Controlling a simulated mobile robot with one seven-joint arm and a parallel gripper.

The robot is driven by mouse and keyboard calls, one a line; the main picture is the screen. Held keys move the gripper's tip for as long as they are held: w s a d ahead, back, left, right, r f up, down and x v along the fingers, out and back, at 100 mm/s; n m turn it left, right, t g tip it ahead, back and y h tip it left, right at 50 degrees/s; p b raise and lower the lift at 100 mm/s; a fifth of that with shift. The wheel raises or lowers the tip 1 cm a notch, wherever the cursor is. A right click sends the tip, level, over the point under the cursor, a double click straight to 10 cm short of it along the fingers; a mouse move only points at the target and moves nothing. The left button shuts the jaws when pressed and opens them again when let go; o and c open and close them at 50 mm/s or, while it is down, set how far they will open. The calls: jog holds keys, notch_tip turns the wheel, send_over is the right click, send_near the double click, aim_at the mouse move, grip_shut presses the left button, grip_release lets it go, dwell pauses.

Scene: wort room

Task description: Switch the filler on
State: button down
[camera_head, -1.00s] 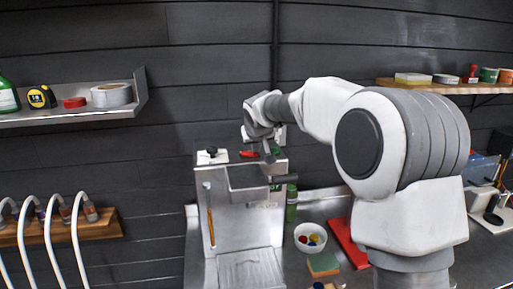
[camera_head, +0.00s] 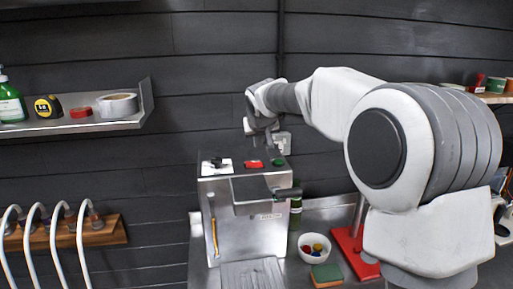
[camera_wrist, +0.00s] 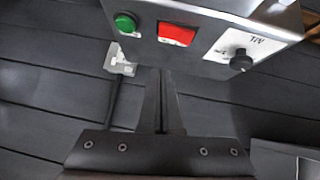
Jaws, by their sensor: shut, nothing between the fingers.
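The filler (camera_head: 246,225) is a steel box standing on the metal counter in the head view. Its top carries a black knob (camera_head: 216,162) on a white plate, a red rocker switch (camera_head: 254,163) and a green button (camera_head: 279,162). In the wrist view the green button (camera_wrist: 125,22), red switch (camera_wrist: 177,34) and black knob (camera_wrist: 241,61) show upside down along the top edge. I cannot tell which way the switch is set. My gripper (camera_wrist: 161,72) is shut and empty. It is above and behind the panel, apart from the controls.
A wall socket (camera_head: 282,143) is behind the filler. A white bowl (camera_head: 314,247), a sponge (camera_head: 326,275) and a red stand base (camera_head: 350,250) are to its right. Hoses (camera_head: 58,225) hang at left, below a metal shelf (camera_head: 75,127).

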jog(key=d+b+v, duration=0.1)
jog(key=v, duration=0.7)
jog(key=shift+s+d, duration=0.2)
jog(key=shift+r, duration=0.1)
jog(key=s+d+f+g, duration=0.1)
jog(key=s+d, duration=0.2)
jog(key=s, duration=0.4)
jog(key=s+d+f+m+h, duration=0.1)
jog(key=s+d+f, duration=0.15)
jog(key=s, duration=0.35)
jog(key=s+d+f+g, duration=0.1)
jog(key=s+d, duration=0.3)
jog(key=s, duration=0.3)
jog(key=s+d+f+m, duration=0.1)
jog(key=s+f, duration=0.3)
jog(key=s, duration=0.4)
jog(key=s+d+f+g, duration=0.1)
jog(key=s+d+f, duration=0.1)
jog(key=s+f, duration=0.3)
jog(key=s, duration=0.3)
jog(key=shift+m, duration=0.4)
jog(key=shift+w, duration=0.1)
